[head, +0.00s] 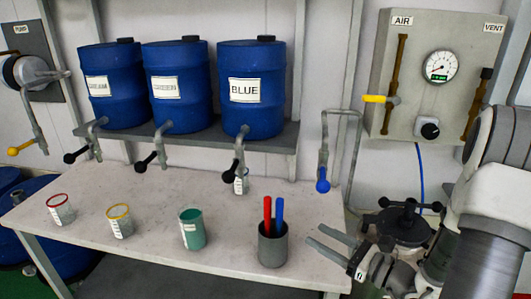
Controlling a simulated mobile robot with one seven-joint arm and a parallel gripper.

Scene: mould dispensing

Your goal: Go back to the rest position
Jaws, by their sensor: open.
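My white arm fills the right edge of the view. The arm's far links are cut off by the frame.
A grey cup (273,248) with red and blue sticks stands near my fingers. Another cup (241,182) is under the BLUE drum (251,105). A lidded pot (398,228) stands behind my gripper.

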